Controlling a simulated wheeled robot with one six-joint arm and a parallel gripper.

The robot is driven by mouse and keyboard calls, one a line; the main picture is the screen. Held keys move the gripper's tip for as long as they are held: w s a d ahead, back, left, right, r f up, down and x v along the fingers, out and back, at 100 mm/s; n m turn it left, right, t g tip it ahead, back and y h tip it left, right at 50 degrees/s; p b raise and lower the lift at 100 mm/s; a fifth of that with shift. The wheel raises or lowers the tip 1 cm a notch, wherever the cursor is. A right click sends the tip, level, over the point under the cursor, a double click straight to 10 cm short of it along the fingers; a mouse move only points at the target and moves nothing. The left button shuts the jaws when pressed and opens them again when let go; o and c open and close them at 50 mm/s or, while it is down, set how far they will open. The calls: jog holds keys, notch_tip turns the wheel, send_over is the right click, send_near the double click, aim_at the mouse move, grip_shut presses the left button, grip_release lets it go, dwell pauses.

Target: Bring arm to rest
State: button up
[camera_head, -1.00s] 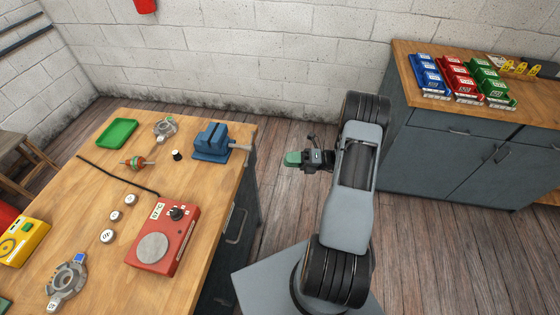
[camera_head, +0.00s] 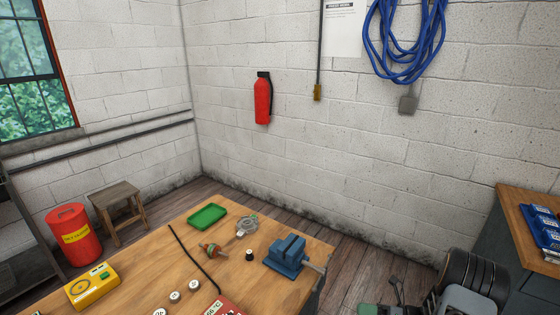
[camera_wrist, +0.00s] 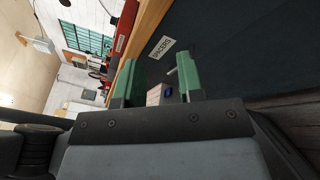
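My arm shows at the bottom right of the head view, mostly cut off by the lower edge. The green end of my gripper (camera_head: 372,310) just shows there, to the right of the workbench (camera_head: 145,253) and apart from it. In the wrist view my gripper (camera_wrist: 158,80) has its two green fingers spread apart. I see nothing clearly held between them; a small pale patch and a blue spot show in the gap, and I cannot tell what they are.
The bench holds a blue vise (camera_head: 287,253), a green tray (camera_head: 208,216), a yellow meter (camera_head: 92,286) and small parts. A grey cabinet (camera_head: 483,255) stands at the right. A stool (camera_head: 117,200) and red bin (camera_head: 74,235) are at the left. A "SPACERS" label (camera_wrist: 162,47) shows in the wrist view.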

jog(key=s+a+r+n+g+h, duration=0.2)
jog(key=s+n+g+h, duration=0.2)
jog(key=n, duration=0.5)
jog(key=s+a+r+n+g+h, duration=0.1)
jog(key=s+r+n+g+h, duration=0.3)
jog(key=n, duration=0.5)
jog(key=s+a+r+n+t+h, duration=0.2)
jog(key=a+r+n+t+h, duration=0.1)
jog(key=r+n, duration=0.4)
jog(key=s+a+r+n+t+h, duration=0.1)
jog(key=a+r+n+t+h, duration=0.2)
jog(key=r+n+h, duration=0.3)
notch_tip(320, 180, up, 4)
jog(key=shift+s+a+f+n+t, duration=0.3)
jog(key=shift+s+n+t, duration=0.1)
jog(key=shift+n+t, duration=0.1)
